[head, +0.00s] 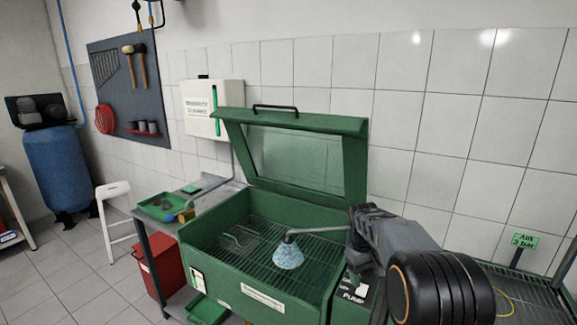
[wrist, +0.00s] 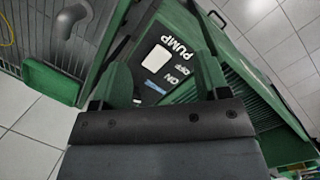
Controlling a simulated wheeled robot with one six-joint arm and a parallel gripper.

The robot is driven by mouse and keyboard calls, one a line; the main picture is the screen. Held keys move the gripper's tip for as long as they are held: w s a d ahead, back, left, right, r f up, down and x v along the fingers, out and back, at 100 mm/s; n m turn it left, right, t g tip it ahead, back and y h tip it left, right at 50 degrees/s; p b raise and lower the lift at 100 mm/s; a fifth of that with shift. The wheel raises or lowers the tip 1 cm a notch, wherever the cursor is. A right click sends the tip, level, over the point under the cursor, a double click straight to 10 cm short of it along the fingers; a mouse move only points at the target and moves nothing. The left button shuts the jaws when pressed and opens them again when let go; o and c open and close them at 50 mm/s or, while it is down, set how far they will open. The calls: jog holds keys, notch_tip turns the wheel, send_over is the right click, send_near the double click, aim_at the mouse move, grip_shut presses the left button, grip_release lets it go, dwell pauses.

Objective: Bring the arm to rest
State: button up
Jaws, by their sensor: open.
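My gripper (head: 353,262) hangs at the right front corner of the green parts washer (head: 210,262), just above its PUMP panel (head: 352,293). In the wrist view, the two fingers of my gripper (wrist: 162,70) are spread apart with nothing between them. The panel with PUMP, ON and OFF lettering and a pale switch (wrist: 157,58) shows beyond and between the fingers. I cannot tell which way the switch is set, or whether a finger touches the panel. My arm reaches in from the right in the head view.
The washer's lid (head: 290,160) stands open. A spout (head: 318,231) with a pale blue, spray-like cone (head: 288,256) is over its grate. A side table with a green tray (head: 160,205) and a red bin (head: 160,265) are left. A ridged grey bench (head: 530,300) is right.

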jog(key=s+a+r+m+t, duration=0.1)
jog(key=s+a+r+t, duration=0.1)
jog(key=s, duration=0.9)
jog(key=s+a+r+m+t+y, duration=0.1)
jog(key=s+a+r+m+t, duration=0.1)
jog(key=s, duration=0.9)
jog(key=shift+s+a+r+t+y, duration=0.35)
jog(key=shift+a+r+t, duration=0.25)
jog(key=shift+r+t, duration=0.45)
